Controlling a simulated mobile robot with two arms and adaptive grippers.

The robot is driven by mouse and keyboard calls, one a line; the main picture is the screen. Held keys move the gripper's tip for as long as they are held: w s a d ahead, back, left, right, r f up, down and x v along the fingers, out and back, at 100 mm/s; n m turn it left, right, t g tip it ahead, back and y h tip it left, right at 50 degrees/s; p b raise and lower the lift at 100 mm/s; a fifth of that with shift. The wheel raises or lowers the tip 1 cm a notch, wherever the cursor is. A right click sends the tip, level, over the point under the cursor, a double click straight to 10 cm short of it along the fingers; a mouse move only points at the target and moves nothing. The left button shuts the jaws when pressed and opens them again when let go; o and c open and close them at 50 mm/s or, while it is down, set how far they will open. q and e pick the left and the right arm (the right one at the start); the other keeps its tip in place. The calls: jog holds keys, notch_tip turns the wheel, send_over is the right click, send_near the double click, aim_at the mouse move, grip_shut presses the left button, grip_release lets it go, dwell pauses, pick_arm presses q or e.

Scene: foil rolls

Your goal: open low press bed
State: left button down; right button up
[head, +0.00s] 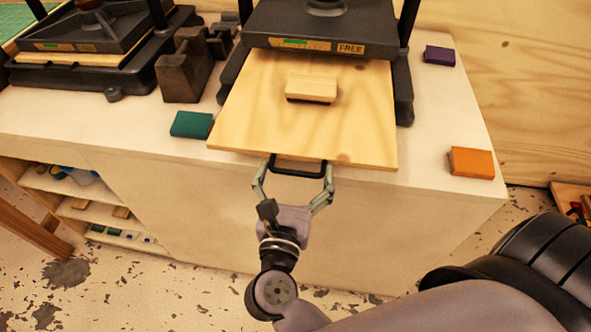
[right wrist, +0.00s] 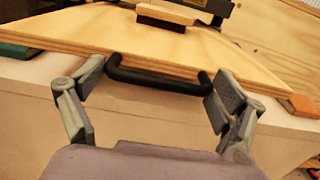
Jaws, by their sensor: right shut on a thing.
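The press bed (head: 270,125) is a pale wooden board. It sticks out from under a dark press (head: 320,25) marked FREE and overhangs the bench's front edge. A light wooden block with a dark underside (head: 311,88) lies on it. A black bar handle (head: 297,174) is on the bed's front edge; it also shows in the right wrist view (right wrist: 155,78). My right gripper (head: 297,166) is shut on the handle, one finger at each end of the bar. My left gripper is not in view.
A second press (head: 75,45) stands at the left, with dark metal blocks (head: 183,72) beside it. A green block (head: 191,125), an orange block (head: 471,162) and a purple block (head: 440,55) lie on the white bench (head: 90,125). Open shelves (head: 100,215) are below left.

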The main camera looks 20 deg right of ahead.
jog(key=o, duration=1.4)
jog(key=shift+a+f, duration=0.1)
jog(key=shift+f, duration=0.05)
jog(key=shift+o, duration=0.2)
jog(key=v, duration=0.7)
jog(key=shift+a, duration=0.2)
jog(key=shift+s, duration=0.1)
